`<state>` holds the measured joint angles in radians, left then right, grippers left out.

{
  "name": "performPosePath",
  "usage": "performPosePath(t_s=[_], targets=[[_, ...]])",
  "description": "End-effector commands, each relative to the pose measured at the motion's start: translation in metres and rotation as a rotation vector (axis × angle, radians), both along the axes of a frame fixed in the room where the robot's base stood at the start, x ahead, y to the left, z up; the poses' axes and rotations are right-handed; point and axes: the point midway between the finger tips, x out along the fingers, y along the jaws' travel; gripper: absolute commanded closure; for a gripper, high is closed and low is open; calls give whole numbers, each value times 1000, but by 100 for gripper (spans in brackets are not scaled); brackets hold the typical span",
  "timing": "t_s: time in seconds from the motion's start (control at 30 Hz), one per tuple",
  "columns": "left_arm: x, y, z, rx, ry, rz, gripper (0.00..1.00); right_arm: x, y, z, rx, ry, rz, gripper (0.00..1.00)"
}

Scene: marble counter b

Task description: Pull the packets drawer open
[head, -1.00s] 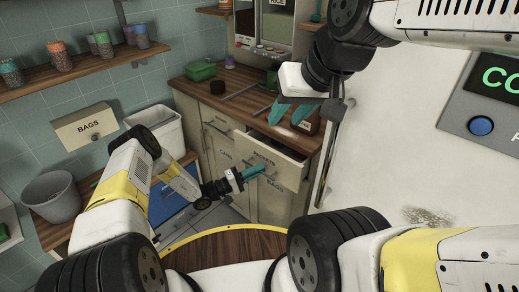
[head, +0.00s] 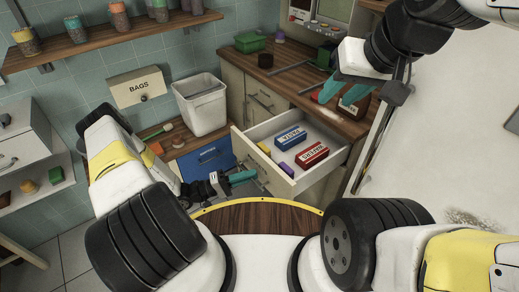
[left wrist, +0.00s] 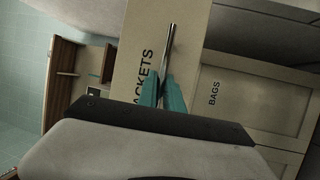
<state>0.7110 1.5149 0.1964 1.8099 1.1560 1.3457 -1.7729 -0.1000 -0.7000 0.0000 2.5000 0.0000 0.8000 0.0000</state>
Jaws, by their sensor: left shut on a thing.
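The packets drawer (head: 283,184) is pulled well out from the cabinet in the head view. A blue box (head: 289,138), a red box (head: 312,155) and smaller yellow and purple things lie inside. In the left wrist view, its front (left wrist: 150,35) shows part of the packets label. My left gripper (head: 244,176) is at the drawer front; in the left wrist view its teal fingers (left wrist: 163,92) are shut on the metal bar handle (left wrist: 168,48). My right gripper (head: 344,91) hangs above the counter with its fingers apart, seemingly empty.
The wooden counter (head: 290,88) holds a green box (head: 250,42), a dark jar and metal bars. The bags front (left wrist: 240,95) is beside the drawer in the left wrist view. A white bin (head: 204,108) stands left of the drawer, above a blue front (head: 207,158).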

Motion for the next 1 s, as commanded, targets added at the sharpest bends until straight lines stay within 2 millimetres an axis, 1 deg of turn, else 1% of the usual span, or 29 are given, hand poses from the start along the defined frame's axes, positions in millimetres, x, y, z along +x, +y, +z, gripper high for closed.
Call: performPosePath(t_s=[0.2,0.53,0.57,0.6,0.87,1.0], targets=[[-7,8,-1,3,2,-1,100,0,0,0,0,0,0,64],[-7,9,-1,3,1,-1,100,0,0,0,0,0,0,64],[-7,9,-1,3,1,-1,87,0,0,0,0,0,0,64],[-7,9,-1,3,1,-1,80,0,0,0,0,0,0,64],[-6,9,-1,2,1,0,80,0,0,0,0,0,0,64],[-7,16,-2,3,0,2,80,0,0,0,0,0,0,64]])
